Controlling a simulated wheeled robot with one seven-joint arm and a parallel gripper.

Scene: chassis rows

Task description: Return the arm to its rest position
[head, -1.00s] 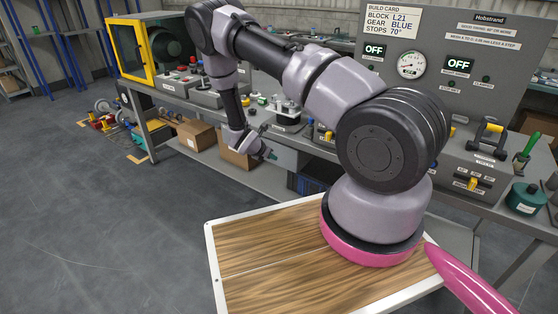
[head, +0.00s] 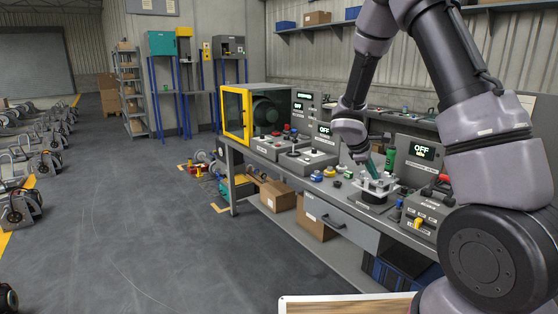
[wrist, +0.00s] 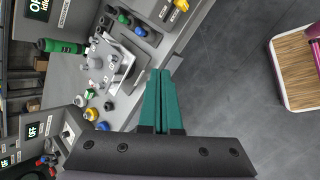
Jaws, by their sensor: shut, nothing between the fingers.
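My arm (head: 490,170) is lilac-grey and black and stands at the right of the head view, folded up and then down over the bench. My gripper (head: 375,164) hangs at its end, by the front part of the bench top. In the wrist view the gripper's two teal fingers (wrist: 161,78) lie together with nothing between them. Their tips show beside the bench edge, with grey floor to the right. In the head view the fingers are small and partly hidden by the wrist.
The grey workbench (head: 345,215) carries a metal fixture (head: 374,188), a green cylinder (head: 390,160) and several control boxes. A yellow-framed cabinet (head: 246,115) stands at its far end. Cardboard boxes (head: 277,195) sit on the lower shelf.

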